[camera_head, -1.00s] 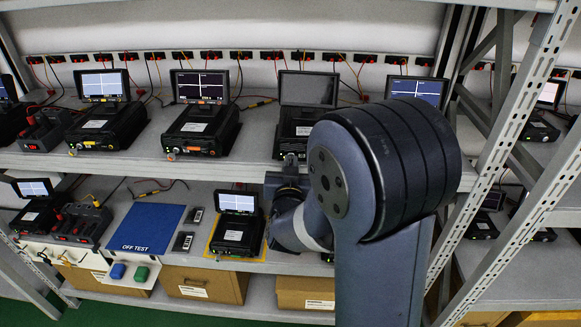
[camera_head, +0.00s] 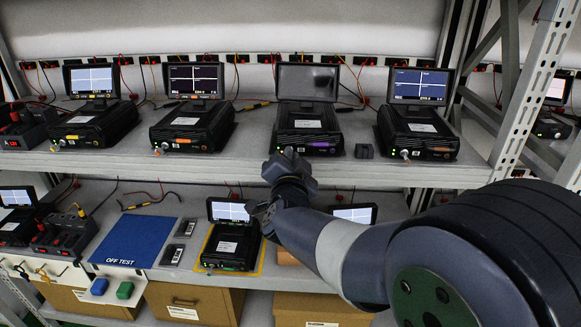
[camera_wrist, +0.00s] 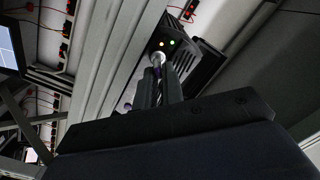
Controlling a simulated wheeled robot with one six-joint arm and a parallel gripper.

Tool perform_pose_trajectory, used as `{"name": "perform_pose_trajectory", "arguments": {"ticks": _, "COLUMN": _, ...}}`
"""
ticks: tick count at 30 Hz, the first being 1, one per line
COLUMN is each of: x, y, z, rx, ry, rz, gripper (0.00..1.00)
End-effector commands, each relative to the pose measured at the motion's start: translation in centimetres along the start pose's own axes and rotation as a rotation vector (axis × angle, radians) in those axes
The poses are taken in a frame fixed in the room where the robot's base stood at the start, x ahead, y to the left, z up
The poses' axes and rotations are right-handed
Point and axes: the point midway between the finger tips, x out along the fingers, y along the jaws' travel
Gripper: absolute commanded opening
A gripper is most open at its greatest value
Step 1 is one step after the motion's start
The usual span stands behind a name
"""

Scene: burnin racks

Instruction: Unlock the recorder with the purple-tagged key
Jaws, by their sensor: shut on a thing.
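The recorder with a purple label (camera_head: 308,127) stands on the upper shelf, its raised screen dark. My gripper (camera_head: 289,153) is at the lower left of its front face, where a lock would sit; the fingers cover that spot. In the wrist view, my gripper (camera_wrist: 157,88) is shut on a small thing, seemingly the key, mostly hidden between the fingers. A bit of purple shows there. A round silver lock (camera_wrist: 158,58) is right at the fingertips, below small green and yellow lights on the recorder front (camera_wrist: 172,42). I cannot tell how deep the key sits or whether it is turned.
Recorders with lit screens stand left (camera_head: 193,128) and right (camera_head: 418,130) of it; a small dark block (camera_head: 364,151) lies to its right. Below are a blue OFF TEST mat (camera_head: 135,240) and another recorder (camera_head: 230,245). A rack upright (camera_head: 520,100) is at right.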

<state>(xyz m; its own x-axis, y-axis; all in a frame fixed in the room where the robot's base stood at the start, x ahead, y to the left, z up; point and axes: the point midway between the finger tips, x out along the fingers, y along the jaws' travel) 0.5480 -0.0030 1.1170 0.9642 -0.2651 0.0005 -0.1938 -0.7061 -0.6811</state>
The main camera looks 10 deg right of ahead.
Motion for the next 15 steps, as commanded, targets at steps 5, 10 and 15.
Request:
{"name": "perform_pose_trajectory", "arguments": {"ticks": 5, "x": 0.02, "y": 0.06, "z": 0.03, "rx": 0.04, "ry": 0.001, "rz": -0.001, "gripper": 0.0}}
{"name": "perform_pose_trajectory", "arguments": {"ticks": 10, "x": 0.03, "y": 0.03, "z": -0.02, "rx": 0.053, "ry": 0.001, "rz": 0.0, "gripper": 0.0}}
{"name": "perform_pose_trajectory", "arguments": {"ticks": 15, "x": 0.03, "y": 0.01, "z": -0.04, "rx": 0.053, "ry": 0.0, "rz": 0.0, "gripper": 0.0}}
